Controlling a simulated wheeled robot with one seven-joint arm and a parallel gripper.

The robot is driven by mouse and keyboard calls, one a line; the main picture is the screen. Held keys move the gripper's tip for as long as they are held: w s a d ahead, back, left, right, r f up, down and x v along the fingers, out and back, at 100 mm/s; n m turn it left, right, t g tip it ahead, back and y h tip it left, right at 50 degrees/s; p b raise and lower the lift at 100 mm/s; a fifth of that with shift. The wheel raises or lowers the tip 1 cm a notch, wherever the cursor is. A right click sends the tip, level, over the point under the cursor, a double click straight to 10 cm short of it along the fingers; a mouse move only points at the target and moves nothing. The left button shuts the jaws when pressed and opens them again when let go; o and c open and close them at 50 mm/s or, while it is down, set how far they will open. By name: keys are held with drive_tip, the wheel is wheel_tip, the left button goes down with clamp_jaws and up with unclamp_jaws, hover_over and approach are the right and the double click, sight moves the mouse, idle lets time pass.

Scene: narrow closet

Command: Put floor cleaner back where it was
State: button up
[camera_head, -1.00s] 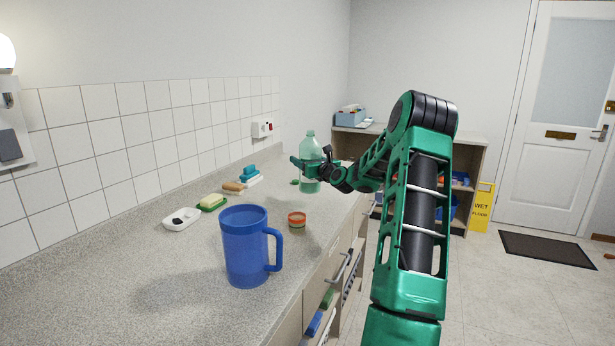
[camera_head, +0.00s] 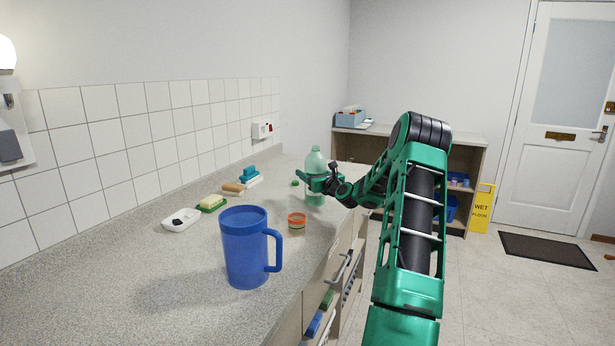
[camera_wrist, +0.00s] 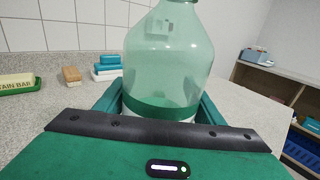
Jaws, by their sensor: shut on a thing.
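The floor cleaner is a clear greenish bottle (camera_head: 314,163) with a rounded shoulder, upright at the far end of the counter (camera_head: 150,270). My gripper (camera_head: 318,183) is shut around the bottle's middle. In the wrist view the bottle (camera_wrist: 168,60) stands between my two fingers (camera_wrist: 160,108), with green liquid low inside it. Its base looks at or very near the counter top; I cannot tell whether it touches. The bottle's lower part is partly hidden by my gripper in the wrist view.
A blue jug (camera_head: 245,250) stands at the front of the counter.

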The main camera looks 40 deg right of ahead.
drive_tip(key=o, duration=1.6)
drive_tip(key=v, duration=1.2)
